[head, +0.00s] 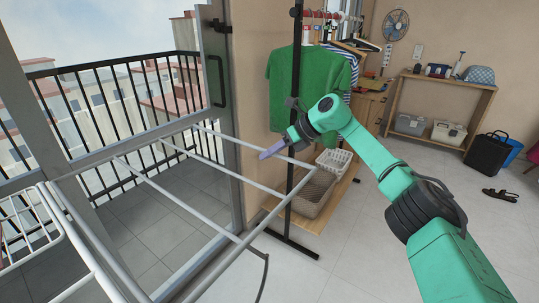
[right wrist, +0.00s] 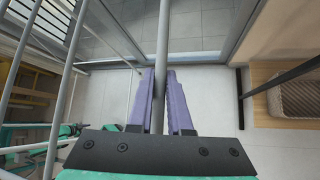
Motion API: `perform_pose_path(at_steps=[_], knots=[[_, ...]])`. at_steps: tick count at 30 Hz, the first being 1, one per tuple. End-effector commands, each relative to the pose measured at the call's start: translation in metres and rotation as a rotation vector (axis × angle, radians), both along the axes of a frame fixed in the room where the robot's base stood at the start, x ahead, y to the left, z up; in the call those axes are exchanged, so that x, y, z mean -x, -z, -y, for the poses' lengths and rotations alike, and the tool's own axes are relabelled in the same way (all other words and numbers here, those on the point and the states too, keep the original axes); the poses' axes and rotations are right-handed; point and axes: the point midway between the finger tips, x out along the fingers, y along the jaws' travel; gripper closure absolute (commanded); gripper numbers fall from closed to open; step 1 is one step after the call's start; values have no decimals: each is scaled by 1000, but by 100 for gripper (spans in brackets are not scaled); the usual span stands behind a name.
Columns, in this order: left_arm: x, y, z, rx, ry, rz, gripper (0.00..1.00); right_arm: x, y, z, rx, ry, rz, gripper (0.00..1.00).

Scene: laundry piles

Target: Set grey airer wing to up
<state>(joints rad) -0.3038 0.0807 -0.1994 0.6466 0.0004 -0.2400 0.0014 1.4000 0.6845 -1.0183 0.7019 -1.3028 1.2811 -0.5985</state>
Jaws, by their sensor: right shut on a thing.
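The grey airer wing (head: 178,199) is a frame of pale metal rods reaching out from the lower left of the head view toward the clothes rail. It looks spread out sideways; its exact tilt is hard to judge. My right gripper (head: 270,152) is at the wing's far outer rod. In the right wrist view, the purple fingers of my right gripper (right wrist: 160,76) are shut on a grey rod (right wrist: 162,45) that runs between them.
A black clothes rail (head: 297,70) with a green shirt (head: 305,88) stands just behind the wing. A wicker basket (head: 314,194) and a white basket (head: 334,161) sit on its base shelf. The balcony door frame (head: 218,90) is close by.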

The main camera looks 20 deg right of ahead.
Motion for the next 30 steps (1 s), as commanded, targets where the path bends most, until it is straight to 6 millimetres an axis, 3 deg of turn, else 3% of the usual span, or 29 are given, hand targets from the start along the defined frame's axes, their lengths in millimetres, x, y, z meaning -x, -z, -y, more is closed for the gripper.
perform_pose_path(at_steps=[1, 3, 20, 21, 23, 30], knots=[[2, -8, 0, 0, 1, -1, 50, -1, -12, -1, -5, 1, 5, 100], [3, -11, -1, -1, 2, -2, 50, -1, -16, 0, -5, 1, 5, 100], [5, -14, -1, 0, 3, -2, 50, -1, -24, 0, -10, 3, 12, 100], [5, -14, -1, 0, 3, -2, 50, -2, -24, 0, -10, 3, 13, 71], [5, -14, -1, 0, 3, -2, 50, -1, -23, 0, -9, 3, 12, 53], [5, -14, -1, 0, 2, -2, 50, -1, -19, 0, -4, 1, 4, 53]])
